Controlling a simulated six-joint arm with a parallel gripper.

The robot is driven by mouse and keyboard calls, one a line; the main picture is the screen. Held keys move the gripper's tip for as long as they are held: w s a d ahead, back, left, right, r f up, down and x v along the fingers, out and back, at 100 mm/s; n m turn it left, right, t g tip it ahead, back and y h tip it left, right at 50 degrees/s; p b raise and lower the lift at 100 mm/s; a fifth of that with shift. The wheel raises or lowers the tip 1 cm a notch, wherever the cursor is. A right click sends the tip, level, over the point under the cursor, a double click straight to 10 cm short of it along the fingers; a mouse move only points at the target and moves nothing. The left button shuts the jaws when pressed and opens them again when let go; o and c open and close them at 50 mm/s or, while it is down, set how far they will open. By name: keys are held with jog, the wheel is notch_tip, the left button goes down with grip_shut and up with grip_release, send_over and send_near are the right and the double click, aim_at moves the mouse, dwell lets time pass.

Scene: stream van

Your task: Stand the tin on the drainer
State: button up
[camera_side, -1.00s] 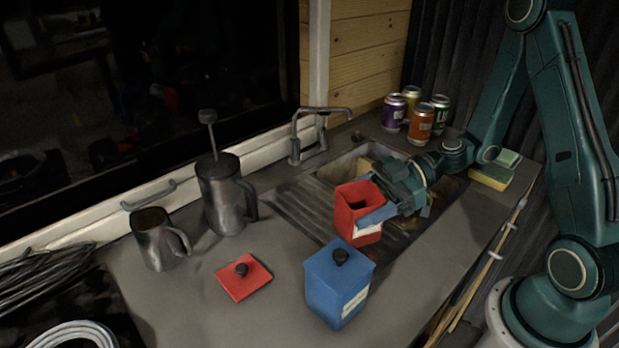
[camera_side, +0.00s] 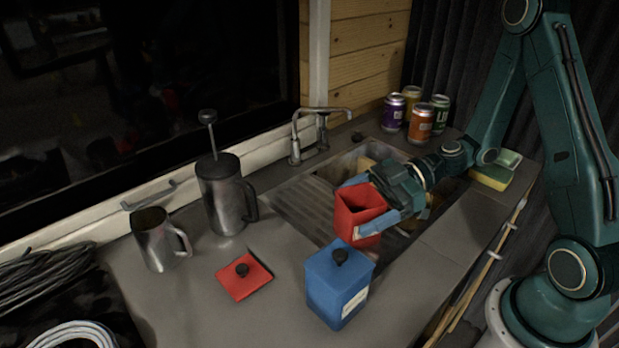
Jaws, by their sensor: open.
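The red tin (camera_side: 352,216) is open-topped and stands upright, as far as I can tell, at the front right part of the ridged drainer (camera_side: 294,207), beside the sink. Its lower front is partly hidden by the blue tin. My gripper (camera_side: 366,202) is open, with its blue fingers on either side of the red tin, one behind it and one across its front right. I cannot tell whether a finger still touches it. The red lid (camera_side: 244,276) with a black knob lies flat on the counter, apart from the tin.
The lidded blue tin (camera_side: 338,294) stands close in front of the red tin. A steel press pot (camera_side: 222,198) and steel jug (camera_side: 158,242) stand left. The tap (camera_side: 296,146) is behind the drainer. Several cans (camera_side: 421,124) and sponges (camera_side: 491,177) sit near the sink (camera_side: 350,160).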

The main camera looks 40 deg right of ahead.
jog(key=v, duration=1.2)
dwell(0.3)
jog(key=shift+s+a, duration=0.1)
jog(key=shift+s, duration=0.05)
dwell(0.3)
jog(key=s+a+r+m+g+h, duration=0.2)
jog(key=s+a+m+g+h, duration=0.2)
jog(key=h, duration=0.4)
jog(key=s+d+r+m+t+h, duration=0.1)
jog(key=s+r+m+t+h, duration=0.3)
jog(key=s+r+m, duration=0.3)
jog(key=shift+d+r+m+h, duration=0.35)
jog(key=shift+r+m+h, duration=0.5)
jog(key=shift+m, duration=0.45)
dwell(0.8)
